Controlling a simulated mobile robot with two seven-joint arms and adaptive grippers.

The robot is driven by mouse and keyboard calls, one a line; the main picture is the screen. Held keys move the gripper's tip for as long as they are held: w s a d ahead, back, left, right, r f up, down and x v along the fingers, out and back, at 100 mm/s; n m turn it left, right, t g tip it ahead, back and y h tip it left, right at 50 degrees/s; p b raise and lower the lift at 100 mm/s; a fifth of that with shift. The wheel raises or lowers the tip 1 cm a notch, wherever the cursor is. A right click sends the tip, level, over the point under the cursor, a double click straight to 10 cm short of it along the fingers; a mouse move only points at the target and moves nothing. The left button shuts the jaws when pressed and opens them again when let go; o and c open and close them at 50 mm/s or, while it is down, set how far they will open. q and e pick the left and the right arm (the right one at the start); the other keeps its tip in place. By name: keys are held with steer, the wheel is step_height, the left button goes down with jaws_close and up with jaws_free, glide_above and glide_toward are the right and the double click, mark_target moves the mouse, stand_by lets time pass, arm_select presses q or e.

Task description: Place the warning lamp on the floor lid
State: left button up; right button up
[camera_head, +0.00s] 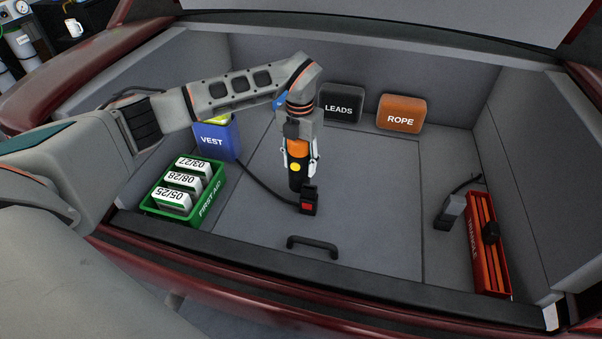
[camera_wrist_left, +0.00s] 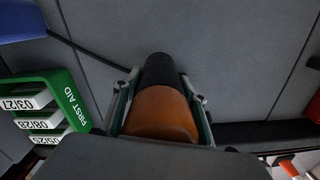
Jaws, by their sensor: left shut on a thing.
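The warning lamp (camera_head: 296,179), an upright cylinder with an orange top, black body and yellow button, is in my left gripper (camera_head: 301,160). The fingers are shut on its sides. In the left wrist view the lamp's orange end (camera_wrist_left: 160,112) shows between the fingers, with the black part beyond. The floor lid (camera_head: 375,190) is a grey panel in the trunk floor with a black handle (camera_head: 312,246) near its front edge. The lamp is over the lid's left half; I cannot tell whether its base touches. My right gripper is not in view.
A black buckle with a red button (camera_head: 308,206) is at the lamp's foot, on a strap. The green first aid box (camera_head: 209,204) and blue vest box (camera_head: 216,141) are left. The red triangle case (camera_head: 485,262) is right. The lid's right half is clear.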

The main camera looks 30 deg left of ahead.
mark_target(299, 140)
arm_select(q)
step_height(299, 140, down, 4)
steer(key=shift+f+b, duration=0.15)
steer(key=shift+b, duration=0.35)
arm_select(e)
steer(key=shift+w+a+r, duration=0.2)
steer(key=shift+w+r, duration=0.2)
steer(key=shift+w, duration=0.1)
arm_select(q)
steer(key=o, duration=1.3)
steer(key=shift+c, duration=0.2)
step_height(299, 140, up, 6)
steer(key=shift+w+f+p, duration=0.1)
steer(key=shift+f+p, duration=0.05)
steer(key=shift+p, duration=0.6)
step_height(299, 140, up, 6)
steer(key=shift+f+p, duration=0.25)
steer(key=shift+p, duration=0.3)
steer(key=shift+r, duration=0.55)
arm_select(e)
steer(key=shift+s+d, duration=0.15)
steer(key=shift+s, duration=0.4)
arm_select(q)
steer(key=shift+s+f, duration=0.1)
steer(key=shift+s, duration=0.1)
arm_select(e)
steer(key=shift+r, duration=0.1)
